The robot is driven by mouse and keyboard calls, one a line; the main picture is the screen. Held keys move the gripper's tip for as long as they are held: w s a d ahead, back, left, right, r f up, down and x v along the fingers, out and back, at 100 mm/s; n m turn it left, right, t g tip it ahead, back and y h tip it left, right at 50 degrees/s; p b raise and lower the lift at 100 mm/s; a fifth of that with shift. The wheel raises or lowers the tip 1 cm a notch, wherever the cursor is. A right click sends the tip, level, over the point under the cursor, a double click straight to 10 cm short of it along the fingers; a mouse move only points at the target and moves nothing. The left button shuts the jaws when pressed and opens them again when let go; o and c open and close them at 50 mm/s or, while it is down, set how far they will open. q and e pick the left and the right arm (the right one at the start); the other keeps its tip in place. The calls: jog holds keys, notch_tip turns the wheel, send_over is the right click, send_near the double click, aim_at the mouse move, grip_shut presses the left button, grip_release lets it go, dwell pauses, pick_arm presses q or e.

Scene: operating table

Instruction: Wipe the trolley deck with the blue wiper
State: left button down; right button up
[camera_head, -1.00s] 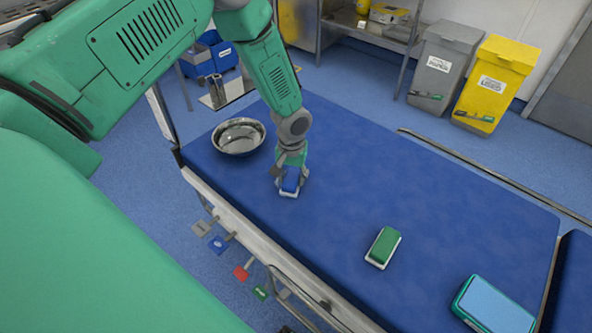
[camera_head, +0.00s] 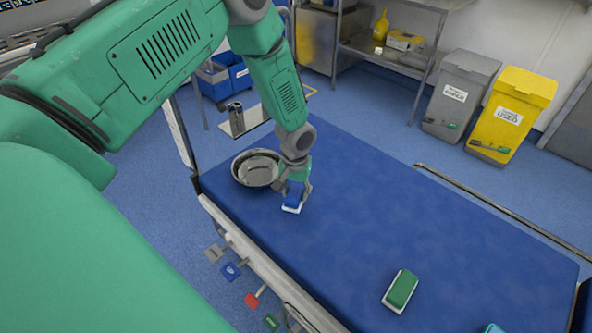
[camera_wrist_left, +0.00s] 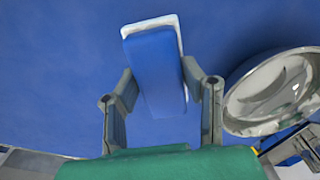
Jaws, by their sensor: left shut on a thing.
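The blue wiper (camera_head: 293,199) has a blue body and a white pad; it also shows in the left wrist view (camera_wrist_left: 155,70). My left gripper (camera_head: 294,188) is shut on the wiper at the far left part of the blue deck (camera_head: 380,200). In the left wrist view my left gripper's fingers (camera_wrist_left: 160,88) stand on both sides of the blue body. I cannot tell whether the pad touches the deck. A green wiper (camera_head: 401,289) with a white pad lies on the deck at the near right. My right gripper is not in view.
A steel bowl (camera_head: 256,168) stands on the deck just left of my left gripper. A teal-edged object (camera_head: 494,328) shows at the bottom edge. A grey bin (camera_head: 460,97) and a yellow bin (camera_head: 511,115) stand beyond. The deck's middle is clear.

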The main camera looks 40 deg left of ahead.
pick_arm(q)
jog(key=shift+a+r+p, duration=0.1)
jog(key=shift+r+p, duration=1.1)
jog(key=shift+r, duration=0.45)
